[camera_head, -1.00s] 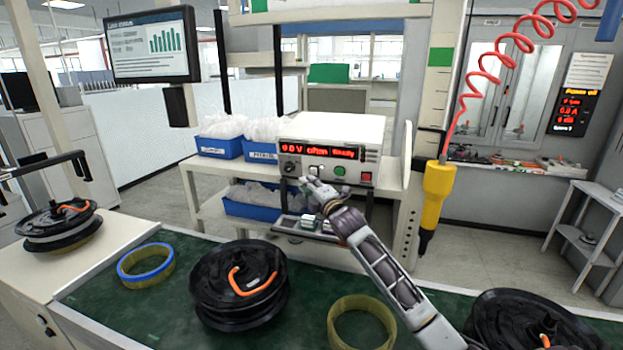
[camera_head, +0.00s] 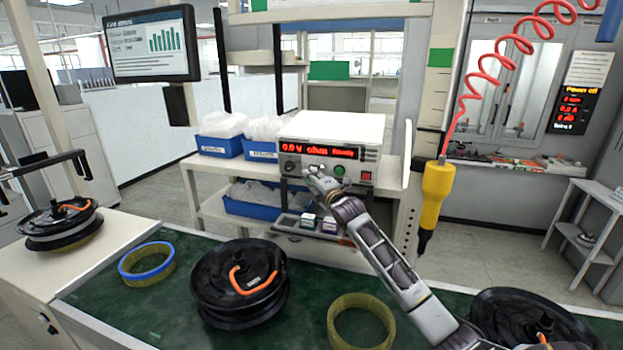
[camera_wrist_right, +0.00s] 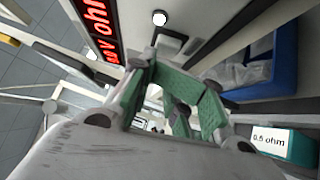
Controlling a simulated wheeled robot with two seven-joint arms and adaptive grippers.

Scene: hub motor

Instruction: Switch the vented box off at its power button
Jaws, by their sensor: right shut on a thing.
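The white box (camera_head: 335,127) with a lit red readout stands on the bench behind the work table; I take it for the vented box, though no vents show clearly. Its front has a black knob (camera_head: 290,167), a green round button (camera_head: 340,170) and a red button (camera_head: 365,177); I cannot tell which is the power button. My right gripper (camera_head: 313,174) is at the lower middle of this front, left of the green button. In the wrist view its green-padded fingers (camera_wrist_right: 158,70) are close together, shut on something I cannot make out. The readout (camera_wrist_right: 97,30) shows there too. My left gripper is out of view.
Blue bins (camera_head: 220,146) stand left of the box. Small blocks lie in a tray (camera_head: 290,226) below it; one marked 0.5 ohm (camera_wrist_right: 285,143) is near my wrist. A yellow tool (camera_head: 437,192) hangs at right. Black motors (camera_head: 240,284) and rings (camera_head: 361,320) lie on the green table.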

